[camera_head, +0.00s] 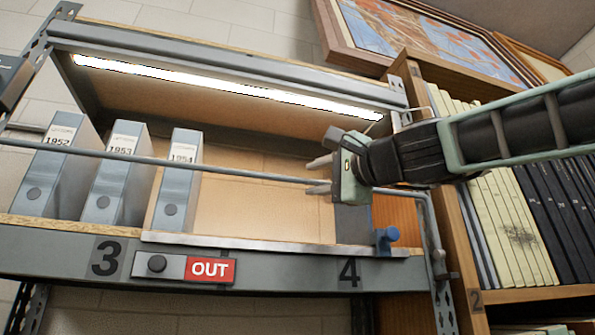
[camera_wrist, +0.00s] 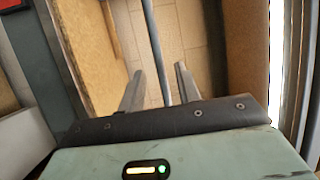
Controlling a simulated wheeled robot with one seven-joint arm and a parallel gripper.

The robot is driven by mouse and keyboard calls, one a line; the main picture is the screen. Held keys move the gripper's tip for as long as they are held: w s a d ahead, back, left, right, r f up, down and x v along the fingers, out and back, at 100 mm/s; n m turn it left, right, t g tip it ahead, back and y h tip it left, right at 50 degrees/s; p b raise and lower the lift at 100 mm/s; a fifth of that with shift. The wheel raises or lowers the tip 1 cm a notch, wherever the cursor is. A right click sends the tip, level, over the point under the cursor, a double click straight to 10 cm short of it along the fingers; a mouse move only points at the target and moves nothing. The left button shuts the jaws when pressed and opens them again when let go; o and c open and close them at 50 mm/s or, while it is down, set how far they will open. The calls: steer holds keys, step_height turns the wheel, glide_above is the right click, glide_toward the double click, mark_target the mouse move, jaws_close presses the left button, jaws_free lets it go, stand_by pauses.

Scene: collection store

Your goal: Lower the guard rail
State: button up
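The guard rail (camera_head: 235,174) is a thin grey bar running across the front of the shelf, above its edge. At the right it bends down beside the shelf post. My gripper (camera_head: 318,174) is at the right part of the rail, with one finger above the bar and one below. In the wrist view, the rail (camera_wrist: 154,45) runs between the two separated fingertips of my gripper (camera_wrist: 158,84), with gaps on both sides. The gripper is open and appears not to touch the rail.
Grey binders marked 1952 (camera_head: 52,165), 1953 (camera_head: 120,178) and 1954 (camera_head: 178,185) stand behind the rail at the left. A slider with a red OUT label (camera_head: 210,270) is on the front beam. A bookcase (camera_head: 470,235) stands close at the right. A lit lamp strip (camera_head: 225,87) is above.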

mark_target(305, 181)
steer(key=p+x, duration=0.2)
steer(key=x, duration=0.4)
steer(key=shift+w+a, duration=0.1)
jaws_close()
